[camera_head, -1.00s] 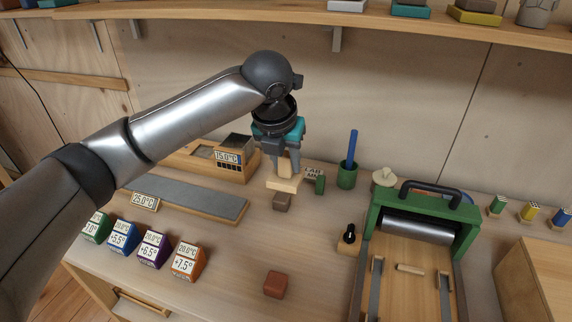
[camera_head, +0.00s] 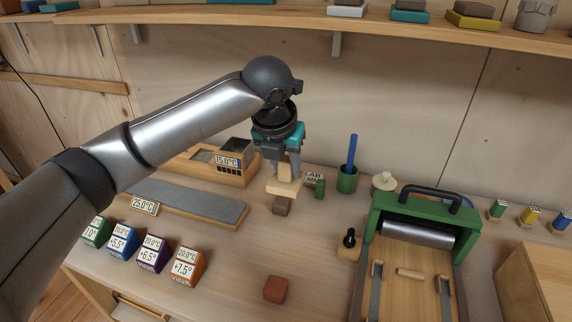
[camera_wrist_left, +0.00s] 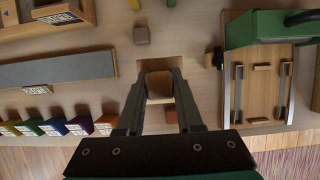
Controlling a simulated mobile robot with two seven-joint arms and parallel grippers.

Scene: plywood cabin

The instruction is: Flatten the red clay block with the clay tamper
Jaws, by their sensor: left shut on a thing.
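The red clay block (camera_head: 275,289) sits on the bench near its front edge, a squat brick-red cube. A bit of it also shows between the fingers in the left wrist view (camera_wrist_left: 171,115). My left gripper (camera_head: 285,168) is shut on the upright handle of the pale wooden clay tamper (camera_head: 284,188), which has a flat square base. The tamper is behind the red block in the head view, apart from it. In the wrist view the handle (camera_wrist_left: 159,84) stands between the fingers. My right gripper is not in view.
A brown block (camera_head: 281,207) lies just in front of the tamper. A green roller press (camera_head: 464,240) stands at right, beside a small wooden stand with a black knob (camera_head: 349,243). Several coloured label blocks (camera_head: 186,268) line the front left. Bench around the red block is clear.

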